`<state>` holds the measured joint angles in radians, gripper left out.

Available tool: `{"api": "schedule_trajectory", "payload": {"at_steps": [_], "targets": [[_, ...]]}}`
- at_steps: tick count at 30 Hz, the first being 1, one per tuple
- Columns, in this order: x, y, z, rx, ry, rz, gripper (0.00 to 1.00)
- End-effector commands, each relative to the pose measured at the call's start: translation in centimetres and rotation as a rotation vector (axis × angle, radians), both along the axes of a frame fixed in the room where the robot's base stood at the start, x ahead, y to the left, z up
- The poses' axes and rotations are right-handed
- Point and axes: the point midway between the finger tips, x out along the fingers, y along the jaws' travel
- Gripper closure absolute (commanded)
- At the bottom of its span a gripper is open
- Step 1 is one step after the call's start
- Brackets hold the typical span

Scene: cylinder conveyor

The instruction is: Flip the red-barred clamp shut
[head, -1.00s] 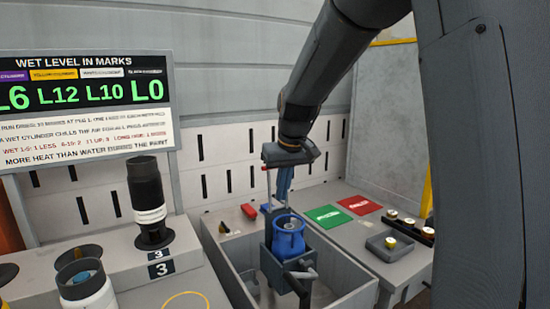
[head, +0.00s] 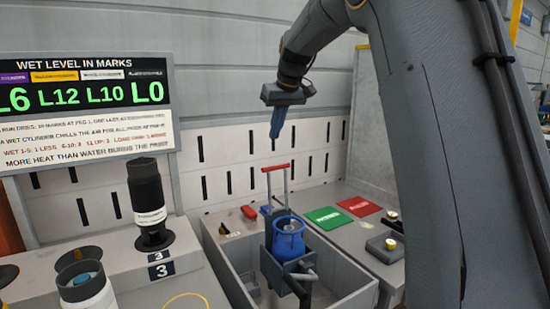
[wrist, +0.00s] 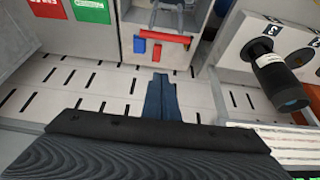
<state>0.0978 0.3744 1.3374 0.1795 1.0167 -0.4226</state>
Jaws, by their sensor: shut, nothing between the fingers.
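The clamp's red bar (head: 276,168) stands up on two thin rods behind the blue cylinder (head: 288,238), which sits upright in a dark holder (head: 268,262) over the grey trough. My gripper (head: 276,132) is shut and empty, pointing down above the red bar and apart from it. In the wrist view my blue fingers (wrist: 160,88) are together, and the red bar (wrist: 165,36) shows beyond their tips. The cylinder is mostly hidden in that view.
The grey trough (head: 345,285) has a red block (head: 249,211) at its back left corner. Green (head: 325,217) and red (head: 360,206) pads lie on the right bench. A black cylinder (head: 148,195) stands at left. A slotted wall (head: 225,165) is behind.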

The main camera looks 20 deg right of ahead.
Motion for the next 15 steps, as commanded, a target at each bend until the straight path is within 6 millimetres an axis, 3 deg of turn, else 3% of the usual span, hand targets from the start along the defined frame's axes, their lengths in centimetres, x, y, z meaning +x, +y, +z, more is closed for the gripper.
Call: {"api": "schedule_trajectory", "payload": {"at_steps": [5,15], "targets": [[0.5,0.2,-1.1,0.001,0.001,0.000,1.00],[2.9,0.9,-6.5,0.000,0.004,0.000,1.00]]}}
